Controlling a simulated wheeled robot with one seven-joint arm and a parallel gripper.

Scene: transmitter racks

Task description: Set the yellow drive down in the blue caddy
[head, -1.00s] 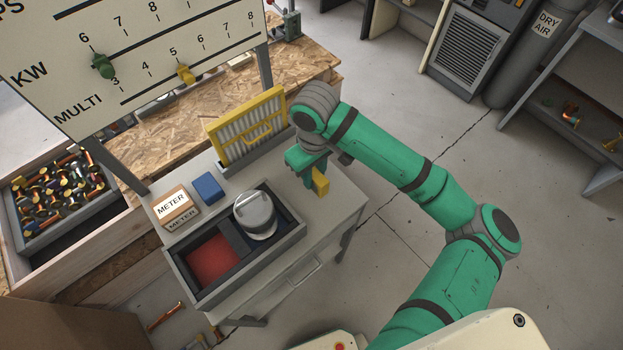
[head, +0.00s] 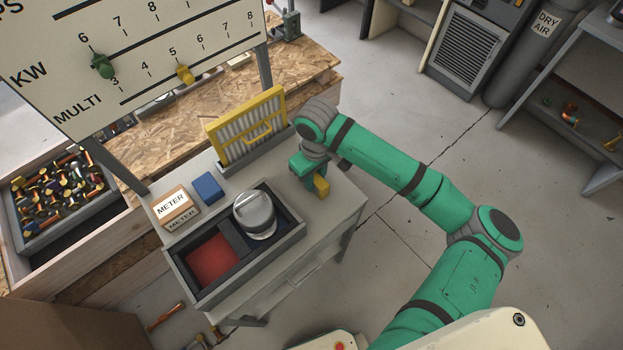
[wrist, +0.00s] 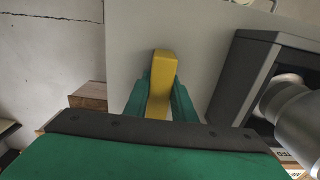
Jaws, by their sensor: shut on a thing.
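The yellow drive (head: 321,187) is a small block between my gripper's (head: 312,180) fingers, above the grey bench top's right end. The wrist view shows the yellow drive (wrist: 161,80) clamped between green fingertips, its far end sticking out. My gripper is shut on it; whether the drive touches the bench I cannot tell. To the left is a dark two-section caddy tray (head: 190,291). Its left section has a red floor (head: 211,261); its right section has a dark bluish inside (head: 287,217) and holds a silver-lidded cylinder (head: 256,214). That cylinder hides most of this section's floor.
A small blue block (head: 208,187) and a METER box (head: 174,206) lie behind the tray. A yellow-framed filter (head: 247,130) stands upright behind my gripper. A large scale panel (head: 130,60) rises at back left. Bench top around the drive is clear.

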